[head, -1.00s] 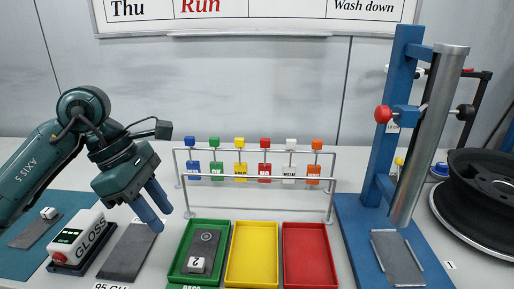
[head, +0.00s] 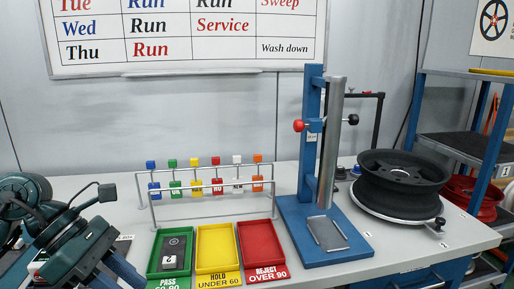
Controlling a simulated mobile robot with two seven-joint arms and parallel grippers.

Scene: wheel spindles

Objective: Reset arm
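My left arm comes in at the lower left of the head view. Its gripper (head: 122,268) points down and to the right, with blue fingers partly cut off by the bottom edge. The fingers look apart, and nothing shows between them. It is left of the green PASS tray (head: 153,262), in front of the bench's left part.
The green tray holds a dark block marked 2 (head: 174,252). Yellow HOLD (head: 217,265) and red REJECT (head: 262,260) trays sit beside it. Behind stands a tag rack (head: 150,203). Right are a blue stand (head: 310,130), a black wheel (head: 400,185) and shelving (head: 490,140).

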